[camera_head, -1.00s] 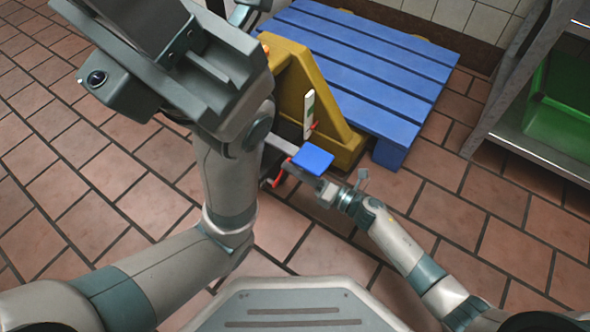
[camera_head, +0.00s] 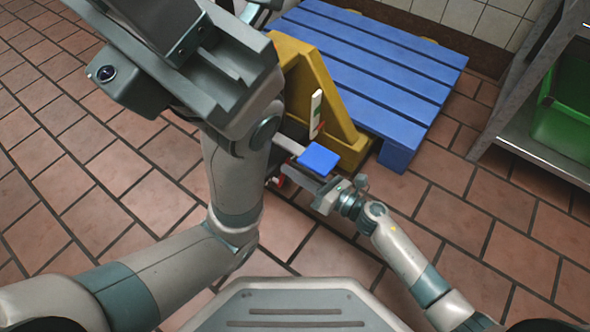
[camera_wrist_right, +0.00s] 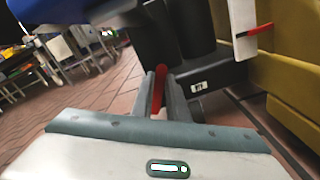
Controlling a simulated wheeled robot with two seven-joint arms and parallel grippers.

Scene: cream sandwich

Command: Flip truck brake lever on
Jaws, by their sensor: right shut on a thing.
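The yellow hand truck (camera_head: 296,75) stands under the blue pallet. A red lever (camera_wrist_right: 159,88) sits low on the truck. In the right wrist view it stands between the two grey fingers of my right gripper (camera_wrist_right: 160,95), which is shut on it. In the head view a bit of red (camera_head: 278,182) shows at the fingertips, and the fingers hide most of the lever. The blue square plate (camera_head: 319,157) lies just above the gripper. My left gripper (camera_head: 215,70) fills the upper left of the head view; its fingertips cannot be made out.
The blue pallet (camera_head: 370,65) lies behind the truck. A white upright plate with a red mark (camera_head: 316,113) stands on the truck. A metal shelf (camera_head: 540,155) with a green crate (camera_head: 566,110) is at the right. The tiled floor at the left and front right is clear.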

